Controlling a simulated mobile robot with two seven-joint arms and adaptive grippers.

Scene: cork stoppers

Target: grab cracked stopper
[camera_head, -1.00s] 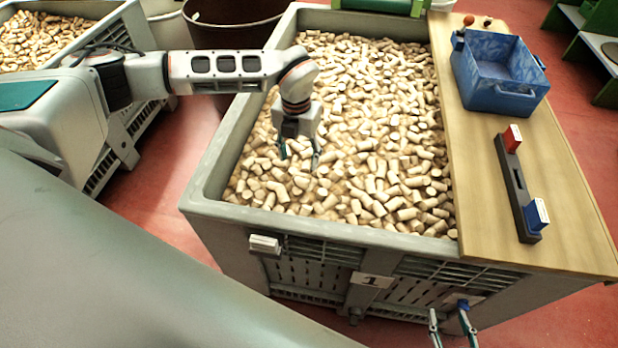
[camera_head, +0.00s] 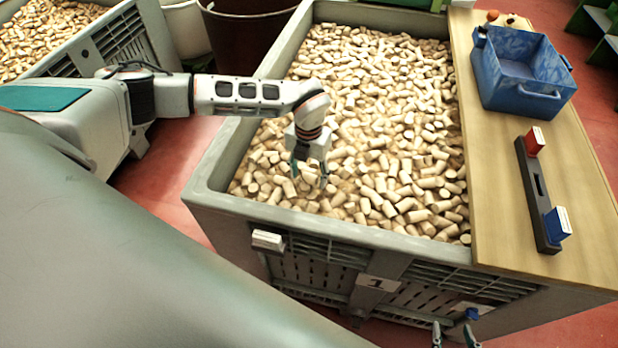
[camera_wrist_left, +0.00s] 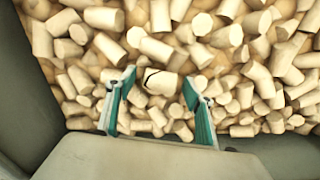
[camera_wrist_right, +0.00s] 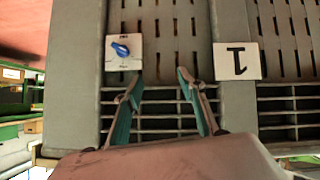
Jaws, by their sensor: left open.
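The cracked stopper (camera_wrist_left: 163,82) lies among the other corks in the left wrist view, with a dark jagged crack near one end. It sits between the tips of my left gripper (camera_wrist_left: 158,83), whose teal fingers are apart. I cannot tell whether they touch it. In the head view my left gripper (camera_head: 309,173) is low over the corks near the bin's front wall, and the cracked stopper cannot be made out there. My right gripper (camera_wrist_right: 158,80) is open and empty, facing the outside of the bin's front. Its fingertips also show in the head view (camera_head: 455,335).
The grey bin (camera_head: 330,226) is full of corks; its rim is close to my left gripper. A wooden board (camera_head: 500,170) on the right holds a blue crate (camera_head: 519,95) and a dark holder (camera_head: 537,195) with a red and a blue block.

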